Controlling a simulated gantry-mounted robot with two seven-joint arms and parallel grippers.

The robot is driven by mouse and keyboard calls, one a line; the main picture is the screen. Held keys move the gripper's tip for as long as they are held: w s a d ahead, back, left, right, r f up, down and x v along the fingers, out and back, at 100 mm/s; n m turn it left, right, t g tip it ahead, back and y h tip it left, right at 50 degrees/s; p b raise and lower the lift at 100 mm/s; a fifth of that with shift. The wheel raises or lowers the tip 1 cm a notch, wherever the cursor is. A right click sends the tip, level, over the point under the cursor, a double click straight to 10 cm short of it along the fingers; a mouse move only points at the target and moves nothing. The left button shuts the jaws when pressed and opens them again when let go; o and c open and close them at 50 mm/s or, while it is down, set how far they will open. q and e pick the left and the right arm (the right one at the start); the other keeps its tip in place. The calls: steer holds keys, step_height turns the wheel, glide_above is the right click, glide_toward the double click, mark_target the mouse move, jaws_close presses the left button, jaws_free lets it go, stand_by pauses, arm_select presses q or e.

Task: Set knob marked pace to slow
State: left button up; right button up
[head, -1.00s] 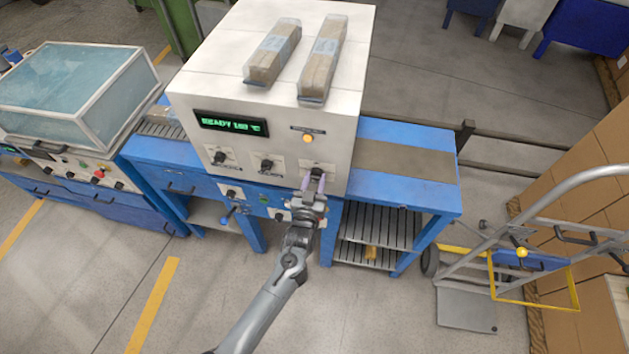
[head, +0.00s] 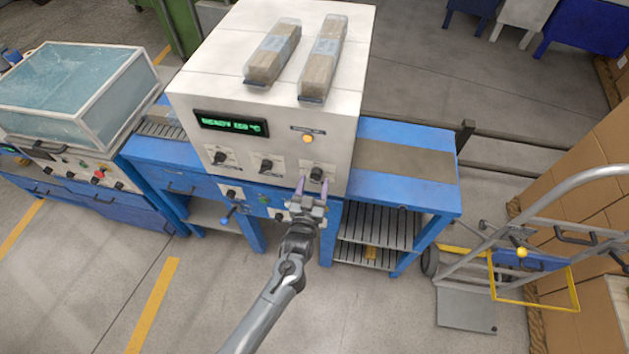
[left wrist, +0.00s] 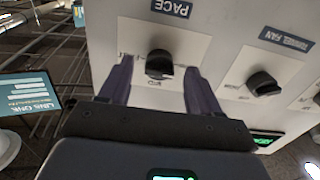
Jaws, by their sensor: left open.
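The pace knob (head: 316,174) is black, on a white plate at the right of the white machine's front. In the left wrist view the knob (left wrist: 160,65) sits on its plate, labelled PACE, which appears upside down. Small marks flank the knob; I cannot read which one it points to. My left gripper (head: 312,185) is open just in front of and below the knob. In the left wrist view its two purple fingers (left wrist: 159,72) stand on either side of the knob in the picture, apart from it. My right gripper is not in view.
The tunnel fan knob (left wrist: 264,84) sits beside it, with another knob (head: 220,157) farther left. A green display (head: 231,124) and an orange button (head: 308,139) are above. Lower controls (head: 264,199) line the blue frame. A hand truck (head: 520,255) stands right.

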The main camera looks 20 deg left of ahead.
arm_select(q)
steer(key=s+d, duration=0.1)
steer(key=s, duration=0.8)
steer(key=shift+d, duration=0.25)
